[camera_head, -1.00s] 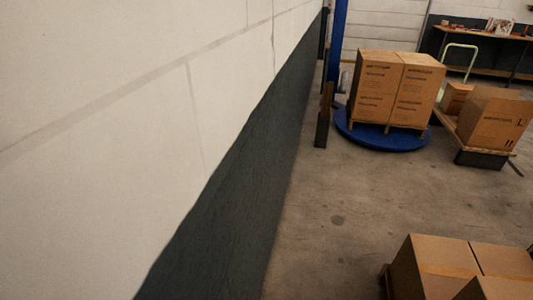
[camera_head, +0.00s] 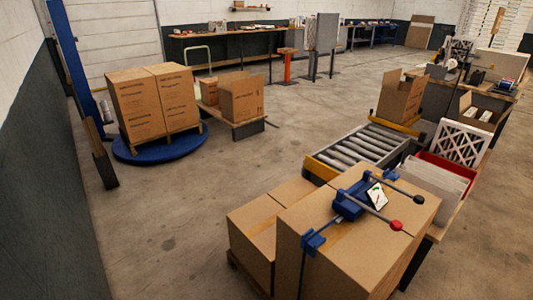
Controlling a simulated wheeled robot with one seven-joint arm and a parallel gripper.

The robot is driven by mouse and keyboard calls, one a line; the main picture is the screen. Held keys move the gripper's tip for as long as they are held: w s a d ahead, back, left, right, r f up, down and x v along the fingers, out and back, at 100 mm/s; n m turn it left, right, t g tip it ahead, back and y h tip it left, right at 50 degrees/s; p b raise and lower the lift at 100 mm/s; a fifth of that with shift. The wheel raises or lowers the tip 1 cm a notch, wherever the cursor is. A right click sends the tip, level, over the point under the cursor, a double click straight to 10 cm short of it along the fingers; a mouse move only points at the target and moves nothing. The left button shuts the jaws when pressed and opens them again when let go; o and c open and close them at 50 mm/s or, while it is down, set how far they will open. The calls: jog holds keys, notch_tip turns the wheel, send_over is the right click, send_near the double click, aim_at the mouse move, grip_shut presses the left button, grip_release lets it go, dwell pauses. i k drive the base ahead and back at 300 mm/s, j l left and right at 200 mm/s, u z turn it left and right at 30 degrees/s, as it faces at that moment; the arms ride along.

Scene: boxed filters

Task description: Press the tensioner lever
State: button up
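A blue strapping tool (camera_head: 352,200) sits on top of the nearest large cardboard box (camera_head: 345,250). Two dark levers stick out of it to the right, one with a red knob (camera_head: 396,225) and one with a black knob (camera_head: 418,199). Which of them is the tensioner lever I cannot tell. A small white panel with markings (camera_head: 377,195) is on the tool. A blue clamp-like piece (camera_head: 313,241) sits at the box's front left edge, with a strap hanging down the side. My gripper is not in view.
A roller conveyor (camera_head: 360,147) lies behind the boxes. A red bin (camera_head: 446,172) and white framed filters (camera_head: 460,142) stand at the right. Stacked boxes (camera_head: 153,101) rest on a blue turntable (camera_head: 160,145) at the left. The concrete floor between is clear.

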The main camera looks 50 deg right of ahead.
aim_at(418, 199)
jog(key=z, duration=1.75)
